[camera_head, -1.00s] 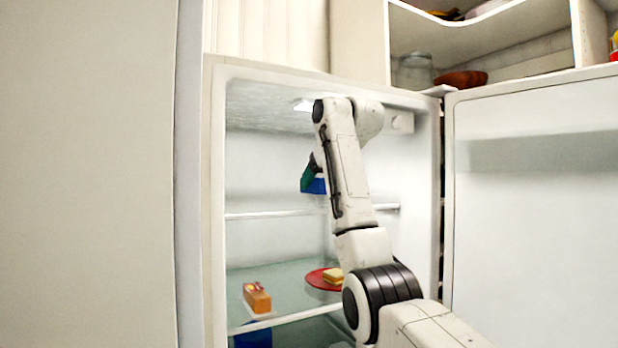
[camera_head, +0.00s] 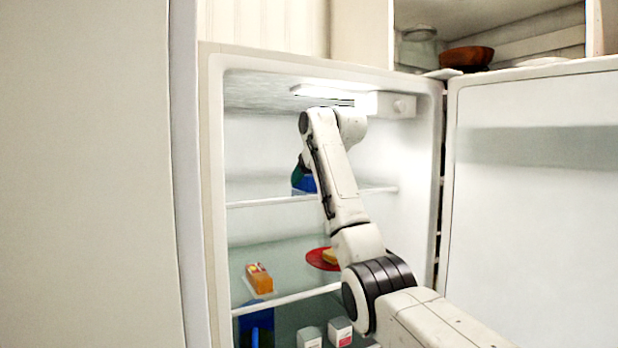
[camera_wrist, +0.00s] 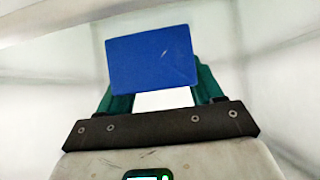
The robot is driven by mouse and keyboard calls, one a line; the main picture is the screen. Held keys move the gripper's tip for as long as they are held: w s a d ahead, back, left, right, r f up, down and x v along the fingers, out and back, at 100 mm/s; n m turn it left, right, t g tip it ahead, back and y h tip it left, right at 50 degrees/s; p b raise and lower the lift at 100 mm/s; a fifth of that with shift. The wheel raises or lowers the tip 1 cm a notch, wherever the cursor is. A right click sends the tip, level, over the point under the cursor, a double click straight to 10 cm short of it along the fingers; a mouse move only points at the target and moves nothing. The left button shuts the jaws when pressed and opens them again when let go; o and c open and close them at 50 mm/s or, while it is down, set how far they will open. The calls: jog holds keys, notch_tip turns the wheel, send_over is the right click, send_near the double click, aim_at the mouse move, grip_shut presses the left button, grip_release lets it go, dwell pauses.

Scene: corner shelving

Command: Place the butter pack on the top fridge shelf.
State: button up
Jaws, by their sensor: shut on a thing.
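A plain blue pack, taken to be the butter pack (camera_wrist: 150,58), sits between the green fingers of my gripper (camera_wrist: 154,82) in the wrist view. The fingers are shut on its two sides. In the head view the blue pack (camera_head: 305,184) shows partly behind my arm, inside the open fridge, just over the front edge of the top fridge shelf (camera_head: 262,201). I cannot tell whether it touches the shelf. My gripper (camera_head: 297,174) is mostly hidden by my arm there.
The lower shelf (camera_head: 280,300) holds an orange pack (camera_head: 259,278) and a red plate (camera_head: 319,259) with food. Below stand a blue item (camera_head: 257,325) and two small pale containers (camera_head: 340,331). The fridge door (camera_head: 540,210) is open at right. The visible top shelf is otherwise clear.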

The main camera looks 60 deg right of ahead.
jog(key=shift+f, duration=0.1)
jog(key=o, duration=1.3)
jog(key=shift+o, duration=0.2)
jog(key=shift+r, duration=0.2)
jog(key=b+v, duration=0.4)
jog(key=v, duration=0.8)
jog(key=shift+f, duration=0.1)
